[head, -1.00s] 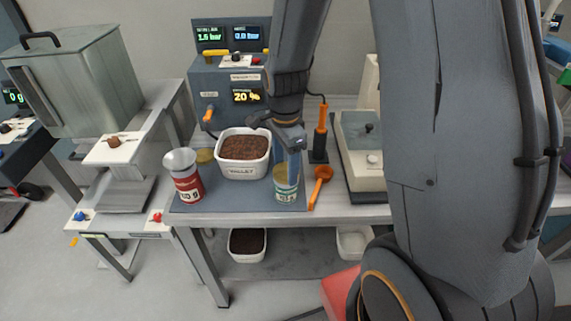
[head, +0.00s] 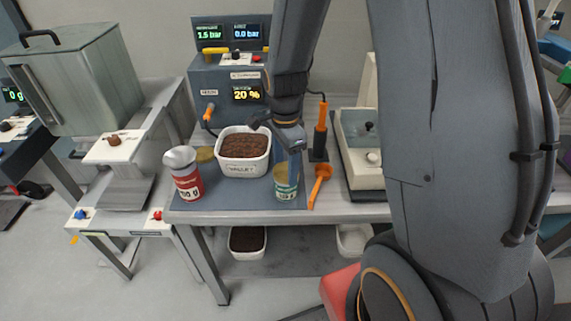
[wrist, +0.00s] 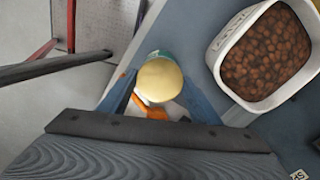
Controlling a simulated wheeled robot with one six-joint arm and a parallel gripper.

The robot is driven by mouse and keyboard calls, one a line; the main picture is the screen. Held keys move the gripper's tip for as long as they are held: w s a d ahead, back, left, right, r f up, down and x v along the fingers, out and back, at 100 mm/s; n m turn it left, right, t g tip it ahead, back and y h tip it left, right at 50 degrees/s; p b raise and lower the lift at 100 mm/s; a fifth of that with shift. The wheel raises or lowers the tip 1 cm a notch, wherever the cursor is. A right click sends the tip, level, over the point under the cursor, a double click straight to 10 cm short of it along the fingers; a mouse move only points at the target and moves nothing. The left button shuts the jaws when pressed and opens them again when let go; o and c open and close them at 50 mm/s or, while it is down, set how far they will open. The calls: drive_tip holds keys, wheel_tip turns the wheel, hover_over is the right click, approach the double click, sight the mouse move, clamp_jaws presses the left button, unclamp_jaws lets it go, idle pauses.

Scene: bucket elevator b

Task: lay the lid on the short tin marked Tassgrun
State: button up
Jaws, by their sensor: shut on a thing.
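A short tin with a teal and white label (head: 286,190) stands at the front right of the blue-grey mat; its name is too small to read. My gripper (head: 290,165) is directly over it, pointing down. In the wrist view, a round gold lid (wrist: 160,80) sits between the two fingers, and my gripper (wrist: 158,92) is shut on it. A strip of teal tin shows past the lid's far edge. The lid covers the tin's mouth from above; I cannot tell whether it rests on the rim or is slightly above it.
A white tub of brown pieces (head: 244,155) stands left of my gripper. A red tin (head: 187,183) with a silvery top stands further left, a gold disc (head: 205,154) behind it. An orange scoop (head: 320,180) lies close on the right, before a scale (head: 362,150).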

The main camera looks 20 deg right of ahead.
drive_tip(key=o, duration=1.6)
drive_tip(key=shift+r, duration=0.2)
wheel_tip(320, 180, up, 8)
drive_tip(key=p, duration=0.6)
drive_tip(key=shift+f, duration=0.15)
drive_tip(key=shift+s+f+n+b, duration=0.15)
drive_tip(key=shift+s+n+b, duration=0.25)
drive_tip(key=shift+n, duration=0.4)
drive_tip(key=shift+s+d+f+n+t+b, duration=0.1)
drive_tip(key=shift+s+f+n+t+b, duration=0.25)
drive_tip(key=shift+s+n+b, duration=1.6)
drive_tip(key=shift+s+a+f+n+t+b, duration=0.1)
drive_tip(key=shift+s+f+n+b, duration=0.65)
drive_tip(key=shift+n, duration=2.25)
drive_tip(key=shift+s+d+f+n+t+b, duration=0.15)
drive_tip(key=shift+s+n+t+b, duration=0.1)
drive_tip(key=shift+s+n+b, duration=1.8)
